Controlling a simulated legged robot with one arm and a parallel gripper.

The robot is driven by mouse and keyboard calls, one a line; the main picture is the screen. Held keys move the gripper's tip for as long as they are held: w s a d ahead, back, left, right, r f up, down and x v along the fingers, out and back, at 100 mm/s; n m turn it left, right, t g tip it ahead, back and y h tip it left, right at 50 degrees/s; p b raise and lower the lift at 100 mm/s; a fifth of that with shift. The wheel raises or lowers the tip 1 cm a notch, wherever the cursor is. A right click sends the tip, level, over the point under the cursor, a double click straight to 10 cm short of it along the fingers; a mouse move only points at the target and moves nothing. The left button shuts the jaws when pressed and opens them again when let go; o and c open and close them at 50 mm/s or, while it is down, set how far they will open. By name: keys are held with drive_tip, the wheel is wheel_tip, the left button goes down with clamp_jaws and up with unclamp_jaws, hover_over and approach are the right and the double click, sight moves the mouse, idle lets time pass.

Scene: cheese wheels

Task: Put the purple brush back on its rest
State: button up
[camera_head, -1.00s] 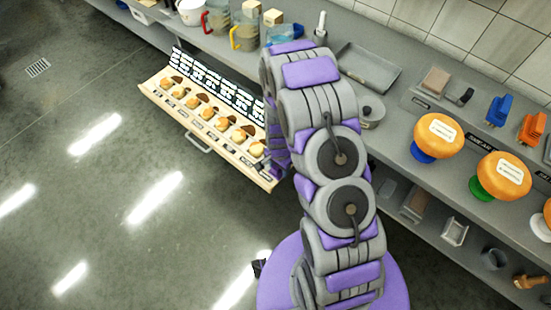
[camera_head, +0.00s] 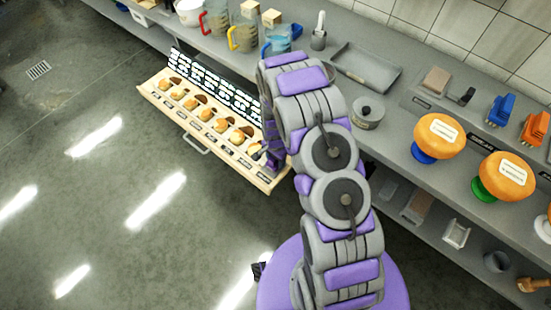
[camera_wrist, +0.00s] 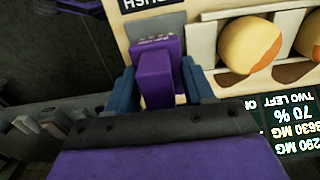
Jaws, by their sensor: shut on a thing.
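The purple brush (camera_wrist: 157,72) is between the blue fingers of my gripper (camera_wrist: 165,84) in the wrist view, and the gripper is shut on it. The brush's far end overlaps a grey block-like patch (camera_wrist: 160,24) on the pale wooden board, beside a black label (camera_wrist: 150,3) whose visible letters end in "USH". I cannot tell whether the brush touches this patch, which may be its rest. In the head view my arm hides most of the gripper and brush at the right end of the wooden tray (camera_head: 228,158).
Round yellow-orange pieces (camera_head: 221,125) sit in a row in the tray, one close beside the brush (camera_wrist: 250,46). A display with text (camera_head: 215,82) stands behind them. The grey counter holds jugs (camera_head: 242,37), a metal tray (camera_head: 366,68) and orange-topped stands (camera_head: 439,137). Open floor lies left.

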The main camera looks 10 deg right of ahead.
drive_tip(key=o, duration=0.9)
drive_tip(key=shift+a, duration=0.55)
drive_tip(key=shift+o, duration=0.2)
drive_tip(key=shift+d, duration=0.25)
drive_tip(key=shift+d, duration=0.1)
drive_tip(key=shift+r, duration=0.4)
wheel_tip(320, 180, up, 12)
drive_tip(key=shift+f+p, duration=0.1)
drive_tip(key=shift+p, duration=0.75)
drive_tip(key=s+r+n, duration=0.3)
drive_tip(key=s+r, duration=0.3)
drive_tip(key=r, duration=0.6)
drive_tip(key=s+r+n, duration=0.2)
drive_tip(key=s+r, duration=0.4)
drive_tip(key=s, duration=0.3)
drive_tip(key=s+r+n+g, duration=0.1)
drive_tip(key=s+r+n, duration=0.2)
drive_tip(key=s+r, duration=0.3)
drive_tip(key=s+r+n, duration=0.2)
drive_tip(key=s+r, duration=0.4)
drive_tip(key=s, duration=0.7)
drive_tip(key=shift+s+n+g, duration=0.15)
drive_tip(key=shift+n+g, duration=0.25)
